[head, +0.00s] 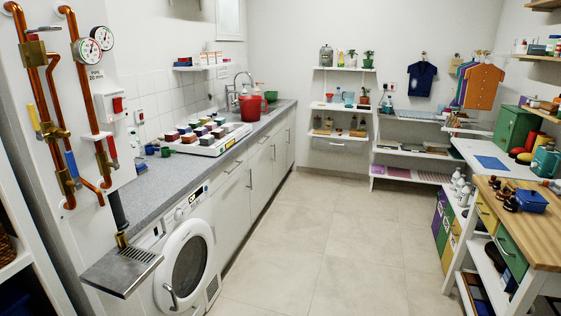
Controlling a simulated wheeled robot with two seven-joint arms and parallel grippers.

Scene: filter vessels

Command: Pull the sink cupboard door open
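A row of white cupboard fronts (262,178) with bar handles runs under the grey worktop along the left wall. The sink tap (238,88) stands towards the far end of the worktop. A red bucket (250,108) by the tap hides most of the sink. The cupboard doors near the sink look shut, with upright handles on their faces. I cannot tell exactly which door is the sink cupboard's. Neither of my grippers is in view.
A white washing machine (187,262) and a metal drip tray (121,270) stand nearer on the left. The tiled floor (335,235) before the cupboards is clear. A wooden-topped bench (527,222) with drawers bounds the right side.

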